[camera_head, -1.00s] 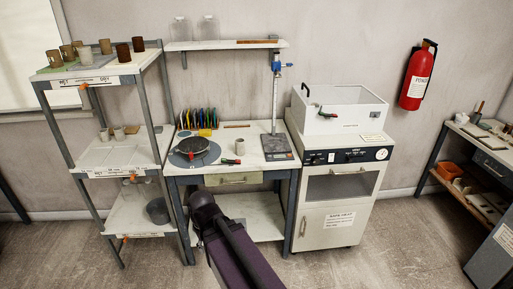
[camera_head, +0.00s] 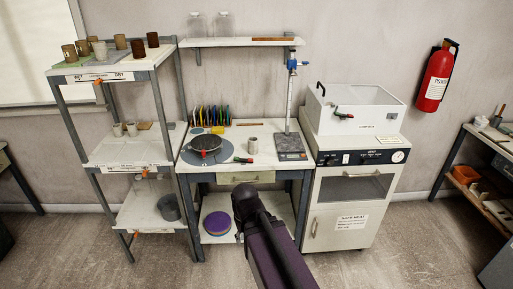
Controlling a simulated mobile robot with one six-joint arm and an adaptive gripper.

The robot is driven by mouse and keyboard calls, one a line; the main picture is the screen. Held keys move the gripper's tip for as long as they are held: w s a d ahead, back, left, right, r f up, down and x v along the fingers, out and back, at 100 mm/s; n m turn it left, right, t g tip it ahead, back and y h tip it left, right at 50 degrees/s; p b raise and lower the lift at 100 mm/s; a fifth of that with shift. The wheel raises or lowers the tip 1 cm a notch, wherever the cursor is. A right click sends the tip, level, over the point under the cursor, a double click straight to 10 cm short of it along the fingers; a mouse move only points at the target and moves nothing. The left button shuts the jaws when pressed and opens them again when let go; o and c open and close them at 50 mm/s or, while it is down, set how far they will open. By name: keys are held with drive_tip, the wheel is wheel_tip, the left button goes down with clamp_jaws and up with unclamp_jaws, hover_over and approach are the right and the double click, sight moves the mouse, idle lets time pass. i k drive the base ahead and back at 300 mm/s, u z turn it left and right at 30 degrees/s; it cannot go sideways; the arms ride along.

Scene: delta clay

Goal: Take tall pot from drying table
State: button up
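Several pots stand on the top tier of the left rack (camera_head: 92,80), whose front label reads WET and DRY. They include a brown pot (camera_head: 138,49), a dark brown pot (camera_head: 153,40), a pale grey pot (camera_head: 100,49) and tan pots (camera_head: 69,52). Their heights look similar, so I cannot tell which is the tall pot. A small grey pot (camera_head: 252,146) stands on the middle worktable. My dark purple arm reaches up from the bottom in front of that table. My gripper cannot be made out.
The middle worktable (camera_head: 225,167) holds a dark round wheel (camera_head: 205,146) and a scale (camera_head: 290,147). Purple discs (camera_head: 217,222) lie under the table. The floor in front is clear.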

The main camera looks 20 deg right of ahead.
sight(252, 142)
drive_tip(key=u, duration=0.05)
drive_tip(key=i, duration=1)
drive_tip(key=z, duration=0.05)
